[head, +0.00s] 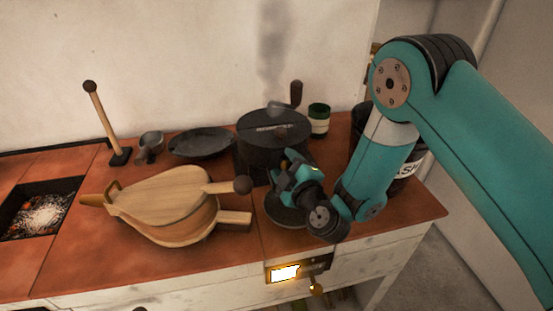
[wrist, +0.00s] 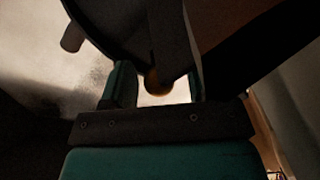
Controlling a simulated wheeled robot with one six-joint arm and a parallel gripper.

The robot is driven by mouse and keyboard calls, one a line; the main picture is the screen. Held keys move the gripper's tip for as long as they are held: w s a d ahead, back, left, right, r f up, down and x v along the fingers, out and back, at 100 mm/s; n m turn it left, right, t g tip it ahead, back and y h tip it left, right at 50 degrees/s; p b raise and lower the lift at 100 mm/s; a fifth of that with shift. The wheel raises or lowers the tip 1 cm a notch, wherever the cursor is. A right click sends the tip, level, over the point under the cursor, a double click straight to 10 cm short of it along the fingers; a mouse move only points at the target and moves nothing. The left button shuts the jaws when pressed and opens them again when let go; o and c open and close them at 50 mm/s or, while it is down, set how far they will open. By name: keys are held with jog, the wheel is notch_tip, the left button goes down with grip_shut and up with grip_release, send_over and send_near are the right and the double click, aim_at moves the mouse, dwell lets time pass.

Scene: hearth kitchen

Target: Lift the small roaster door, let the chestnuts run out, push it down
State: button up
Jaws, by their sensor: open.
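The dark round roaster (head: 268,128) stands on the tiled counter, with a crank handle on top and smoke rising above it. My gripper (head: 288,168) is at its front side, low down. In the wrist view my open gripper (wrist: 160,95) has one teal finger on each side of a small brass knob (wrist: 158,82), which sits at the lower end of a dark upright strip. Whether the fingers touch the knob I cannot tell. A dark round dish (head: 283,211) lies below the gripper, partly hidden by it. No chestnuts can be made out. The door is hidden in the head view.
Wooden bellows (head: 165,205) lie left of the dish. A coal pit (head: 38,212), an upright lever (head: 103,120), a small cup (head: 151,144) and a black pan (head: 201,142) are further left. A green-white tin (head: 319,119) stands right of the roaster. An ash bucket (head: 405,170) is behind my arm.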

aim_at(287, 161)
jog(key=shift+w+d, duration=0.1)
jog(key=shift+c, duration=0.5)
grip_shut()
notch_tip(287, 161, up, 5)
jog(key=p, duration=0.6)
jog(key=shift+f, duration=0.3)
jog(key=shift+o, duration=0.5)
grip_release()
